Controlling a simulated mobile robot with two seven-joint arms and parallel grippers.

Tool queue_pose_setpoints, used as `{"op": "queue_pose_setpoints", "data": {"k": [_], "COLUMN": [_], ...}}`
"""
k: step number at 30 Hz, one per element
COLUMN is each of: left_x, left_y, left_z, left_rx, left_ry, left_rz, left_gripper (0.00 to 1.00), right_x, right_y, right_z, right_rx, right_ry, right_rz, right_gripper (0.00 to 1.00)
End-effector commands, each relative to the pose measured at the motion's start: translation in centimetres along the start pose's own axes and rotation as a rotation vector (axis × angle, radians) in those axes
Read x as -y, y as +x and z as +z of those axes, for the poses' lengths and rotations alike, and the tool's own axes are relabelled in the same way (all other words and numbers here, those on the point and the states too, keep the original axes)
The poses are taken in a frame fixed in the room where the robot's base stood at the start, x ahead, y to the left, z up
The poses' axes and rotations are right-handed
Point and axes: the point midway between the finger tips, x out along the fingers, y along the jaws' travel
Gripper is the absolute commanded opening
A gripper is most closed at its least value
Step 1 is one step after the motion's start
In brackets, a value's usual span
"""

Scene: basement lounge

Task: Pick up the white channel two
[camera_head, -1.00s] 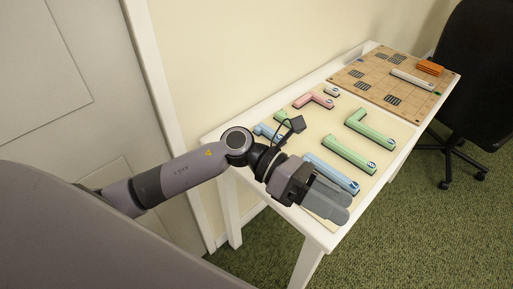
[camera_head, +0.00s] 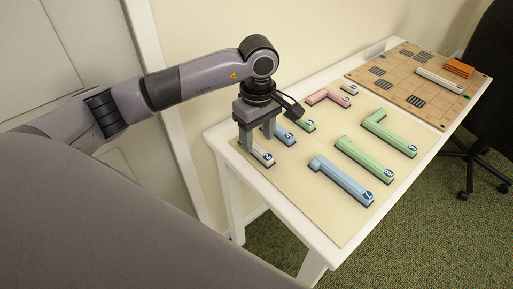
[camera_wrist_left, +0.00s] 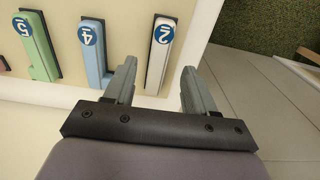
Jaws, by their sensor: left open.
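The white channel two (camera_head: 264,158) lies on the beige mat at the near left end of the table, its dark blue "2" label facing up. In the left wrist view the white channel (camera_wrist_left: 158,68) runs up the picture, with its labelled end at the top. My left gripper (camera_head: 257,143) points down over it, open and empty. In the left wrist view the left gripper's fingers (camera_wrist_left: 159,75) stand on either side of the channel's line, with a gap on each side. Part of the channel is hidden by the fingers in the head view. My right gripper is not in view.
A blue channel four (camera_head: 280,134) lies close beside it, then a green channel five (camera_head: 306,124). A blue channel seven (camera_head: 343,182), green pieces (camera_head: 365,160) and a pink piece (camera_head: 328,96) lie farther right. A board (camera_head: 395,62) with orange blocks (camera_head: 459,68) is at the far end.

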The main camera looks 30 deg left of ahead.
Motion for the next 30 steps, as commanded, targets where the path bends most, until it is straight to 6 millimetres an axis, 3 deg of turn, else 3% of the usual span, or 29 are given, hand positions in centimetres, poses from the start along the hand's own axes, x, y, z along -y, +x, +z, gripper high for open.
{"op": "queue_pose_setpoints", "data": {"k": [6,15,20,30], "left_x": [-0.1,-0.1,-0.1,-0.1], "left_y": [3.1,3.5,3.5,3.4], "left_z": [0.2,0.2,0.2,0.2], "left_rx": [0.003,0.002,0.003,0.003], "left_ry": [0.0,0.0,0.0,0.0], "left_rz": [-0.002,0.0,0.0,0.001], "left_gripper": [0.55,0.55,0.03,0.0], "right_x": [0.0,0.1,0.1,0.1], "right_y": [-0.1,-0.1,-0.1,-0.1], "right_z": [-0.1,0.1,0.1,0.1], "right_rx": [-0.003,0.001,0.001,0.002], "right_ry": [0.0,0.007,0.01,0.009], "right_rz": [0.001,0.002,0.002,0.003], "right_gripper": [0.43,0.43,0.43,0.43]}}
